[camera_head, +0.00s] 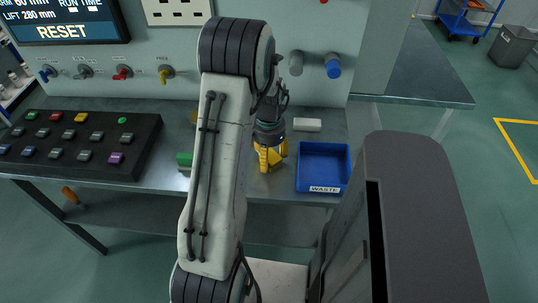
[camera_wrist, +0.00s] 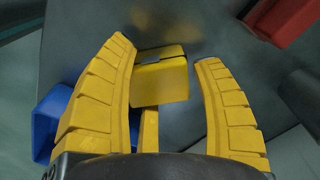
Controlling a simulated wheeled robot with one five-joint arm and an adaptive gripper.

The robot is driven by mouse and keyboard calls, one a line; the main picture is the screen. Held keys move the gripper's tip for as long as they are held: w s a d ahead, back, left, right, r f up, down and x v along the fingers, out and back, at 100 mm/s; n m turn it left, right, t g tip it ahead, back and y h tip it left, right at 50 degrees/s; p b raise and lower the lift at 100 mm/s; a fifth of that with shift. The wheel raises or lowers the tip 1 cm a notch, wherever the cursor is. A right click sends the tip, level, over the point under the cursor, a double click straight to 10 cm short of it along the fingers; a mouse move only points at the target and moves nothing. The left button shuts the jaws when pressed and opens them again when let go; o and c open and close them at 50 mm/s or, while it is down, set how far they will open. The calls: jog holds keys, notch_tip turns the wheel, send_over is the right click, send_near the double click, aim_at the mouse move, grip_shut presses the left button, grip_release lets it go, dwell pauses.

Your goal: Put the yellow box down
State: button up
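A yellow box (camera_wrist: 160,82) with a dark strip along its top edge shows between the two yellow fingers of my gripper (camera_wrist: 168,50) in the wrist view. The left finger overlaps or touches the box's left side. A narrow grey gap shows between the box and the right finger, so the gripper looks open around the box. In the head view my gripper (camera_head: 270,158) points down at the workbench, left of the blue tray. There the box cannot be told apart from the yellow fingers. I cannot tell whether the box rests on the bench.
The blue WASTE tray (camera_head: 323,187) stands close right of my gripper. A white block (camera_head: 307,125) lies behind it, and a green block (camera_head: 184,159) lies left of my arm. A black button panel (camera_head: 80,143) fills the bench's left. Knobs (camera_head: 333,66) stick out from the back panel.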

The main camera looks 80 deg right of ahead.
jog(key=shift+o, duration=0.9)
jog(key=shift+r, duration=0.15)
